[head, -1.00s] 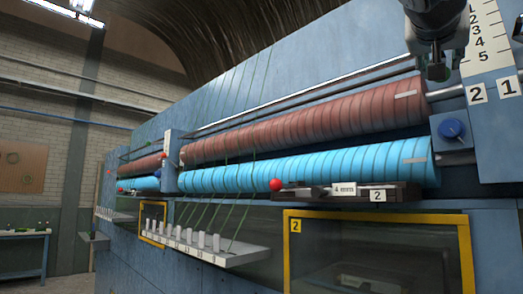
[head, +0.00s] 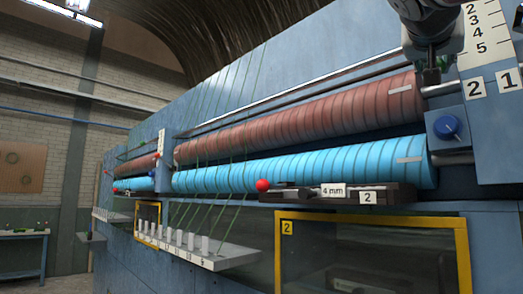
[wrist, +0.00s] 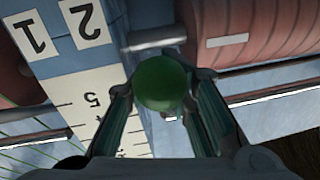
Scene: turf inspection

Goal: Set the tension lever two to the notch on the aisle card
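A round green knob (wrist: 161,83) sits between the two fingers of my gripper (wrist: 160,88) in the wrist view. The fingers lie close on both sides of it; whether they press on it is unclear. In the head view my gripper (head: 430,62) is at the top right, left of a white scale plate (head: 488,42) with numbers 2 to 5 showing. The scale (wrist: 103,108) also shows beside the knob in the wrist view. Plates 2 (head: 474,89) and 1 (head: 508,81) are below the scale. The lever's shaft is mostly hidden. I see no aisle card for certain.
The blue machine carries a brown roller (head: 300,118) above a cyan roller (head: 300,168). A red ball (head: 262,185) ends a dark bar with "4 mm" and "2" labels. A blue knob (head: 447,127) and a yellow-framed window (head: 370,218) are near. A bench (head: 22,235) stands far left.

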